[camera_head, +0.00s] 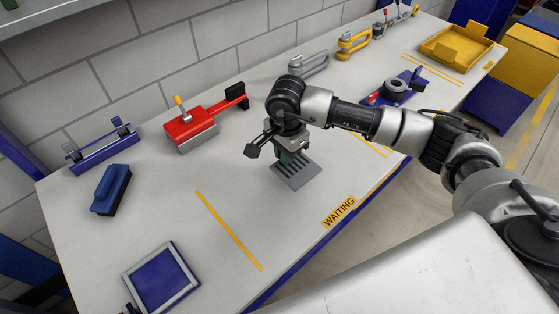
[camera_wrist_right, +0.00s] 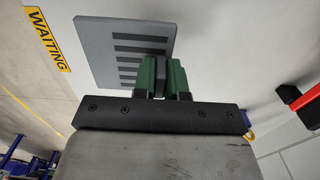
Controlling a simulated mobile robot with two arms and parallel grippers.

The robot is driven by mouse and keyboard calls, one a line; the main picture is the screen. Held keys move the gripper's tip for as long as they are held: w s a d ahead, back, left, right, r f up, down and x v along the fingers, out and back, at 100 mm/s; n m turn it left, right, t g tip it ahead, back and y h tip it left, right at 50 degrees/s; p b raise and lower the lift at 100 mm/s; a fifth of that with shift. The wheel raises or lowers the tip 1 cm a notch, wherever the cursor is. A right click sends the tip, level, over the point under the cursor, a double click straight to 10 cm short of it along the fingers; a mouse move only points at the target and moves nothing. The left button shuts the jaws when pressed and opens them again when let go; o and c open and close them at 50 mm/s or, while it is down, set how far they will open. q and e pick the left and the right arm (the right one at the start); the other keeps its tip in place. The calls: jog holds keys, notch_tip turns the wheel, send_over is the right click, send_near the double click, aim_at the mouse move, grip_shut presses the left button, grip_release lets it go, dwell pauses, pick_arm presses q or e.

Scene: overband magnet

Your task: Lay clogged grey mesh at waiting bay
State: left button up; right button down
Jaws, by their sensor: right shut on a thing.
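The grey mesh (camera_head: 297,175) is a flat square plate with dark slots, seen just beyond my right gripper (camera_head: 291,155) in the head view. In the right wrist view the mesh (camera_wrist_right: 95,42) shows with its slots, and the green fingers of my right gripper (camera_wrist_right: 160,75) are shut on a part at its edge. The head view shows the mesh over the bay by the yellow WAITING label (camera_head: 339,211). I cannot tell whether it touches the table. My left gripper is not in view.
The white table (camera_head: 150,215) is clear around the bay, between yellow lines. A blue framed pad (camera_head: 160,279) lies front left. A blue brush-like block (camera_head: 111,189), a red tool (camera_head: 190,128) and a blue stand (camera_head: 103,150) stand left. A yellow tray (camera_head: 456,47) is far right.

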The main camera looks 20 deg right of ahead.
aim_at(279, 164)
jog(key=shift+w+a+f, duration=0.5)
jog(key=shift+w+a, duration=0.1)
notch_tip(279, 164, down, 4)
jog(key=shift+r+p, duration=0.1)
jog(key=shift+p, duration=0.35)
jog(key=shift+f, duration=0.25)
jog(key=c, duration=1.6)
grip_release()
jog(key=shift+f+b, duration=0.1)
jog(key=shift+b, duration=0.2)
jog(key=o, duration=0.4)
jog(key=shift+o, duration=0.2)
jog(key=shift+r+p, duration=0.3)
notch_tip(279, 164, up, 12)
jog(key=b, duration=0.1)
jog(key=shift+b, duration=0.35)
